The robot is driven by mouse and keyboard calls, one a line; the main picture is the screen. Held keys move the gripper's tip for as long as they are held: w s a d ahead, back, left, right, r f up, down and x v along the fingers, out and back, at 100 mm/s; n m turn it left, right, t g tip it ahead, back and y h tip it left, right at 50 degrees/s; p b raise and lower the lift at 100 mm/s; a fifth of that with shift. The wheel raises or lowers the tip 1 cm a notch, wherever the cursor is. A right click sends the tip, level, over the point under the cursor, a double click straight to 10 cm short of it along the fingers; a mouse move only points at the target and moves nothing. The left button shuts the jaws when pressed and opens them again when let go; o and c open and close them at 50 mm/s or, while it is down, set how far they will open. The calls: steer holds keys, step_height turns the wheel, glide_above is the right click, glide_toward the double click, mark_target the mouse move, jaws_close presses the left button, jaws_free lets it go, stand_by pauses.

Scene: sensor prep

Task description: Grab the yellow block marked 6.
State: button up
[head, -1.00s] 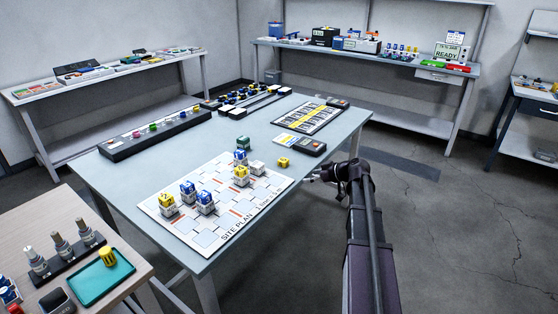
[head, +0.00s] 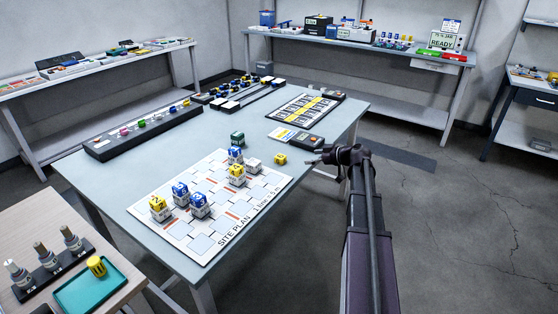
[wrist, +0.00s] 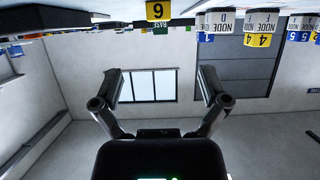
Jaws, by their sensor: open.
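The yellow block marked 6 (head: 280,159) lies on the grey-blue table, just off the right edge of the white site plan (head: 275,189). In the wrist view, which is upside down, the block (wrist: 158,10) shows at the top centre with its black 6 facing the camera. My gripper (head: 318,157) is just right of the block in the head view, near the table's right edge, and apart from it. In the wrist view my gripper (wrist: 161,75) has its two fingers spread, with nothing between them.
A white block (head: 254,163) stands left of the yellow block, and a green block (head: 238,138) behind it. Several yellow and blue node blocks stand on the plan. The table between block and gripper is clear.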

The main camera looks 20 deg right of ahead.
steer(key=b, duration=0.3)
glide_toward(284, 158)
steer(key=x, duration=0.3)
steer(key=shift+w+f, duration=0.2)
steer(key=shift+x, duration=0.8)
steer(key=shift+r, duration=0.15)
steer(key=shift+b+x, duration=0.85)
steer(key=shift+x, duration=1.1)
steer(key=shift+w+a+f, duration=0.3)
steer(key=shift+w+f, duration=0.05)
steer(key=shift+w, duration=0.15)
steer(key=c, duration=1.1)
